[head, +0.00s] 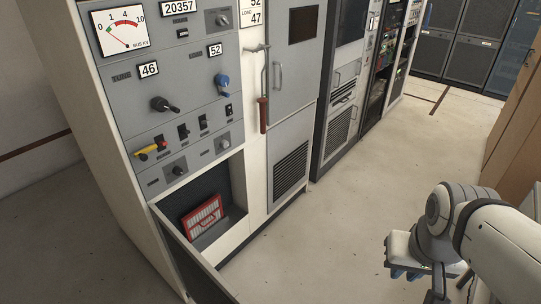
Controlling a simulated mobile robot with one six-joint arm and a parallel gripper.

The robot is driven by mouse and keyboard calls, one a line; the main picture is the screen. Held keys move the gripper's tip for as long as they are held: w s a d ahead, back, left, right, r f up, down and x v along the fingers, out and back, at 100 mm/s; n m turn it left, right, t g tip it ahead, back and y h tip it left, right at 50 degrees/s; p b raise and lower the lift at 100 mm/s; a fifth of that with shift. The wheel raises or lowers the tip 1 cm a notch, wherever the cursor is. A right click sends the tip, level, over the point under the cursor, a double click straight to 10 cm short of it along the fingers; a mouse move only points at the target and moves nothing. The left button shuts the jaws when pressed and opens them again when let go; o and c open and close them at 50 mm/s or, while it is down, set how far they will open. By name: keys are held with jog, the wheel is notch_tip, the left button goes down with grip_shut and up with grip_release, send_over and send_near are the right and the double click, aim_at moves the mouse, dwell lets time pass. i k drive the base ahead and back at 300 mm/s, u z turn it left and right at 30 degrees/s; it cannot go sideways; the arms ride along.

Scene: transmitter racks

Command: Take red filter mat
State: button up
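A red-framed filter mat (203,218) with a pale slotted face leans inside an open recess (238,186) at the bottom of the grey and white rack. The recess's dark panel (188,262) hangs open at its front left. My arm is at the lower right, over the floor and well apart from the mat. My gripper (408,274) shows only in part, partly hidden by the arm. I cannot tell whether its fingers are open or shut.
Cabinet doors with vents (290,170) continue to the right. The pale floor (340,230) between rack and arm is clear.

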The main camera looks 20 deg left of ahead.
aim_at(197, 222)
jog(key=u, duration=0.15)
jog(key=i, duration=1.35)
jog(key=u, duration=0.9)
jog(key=i, duration=0.35)
jog(key=u, duration=0.25)
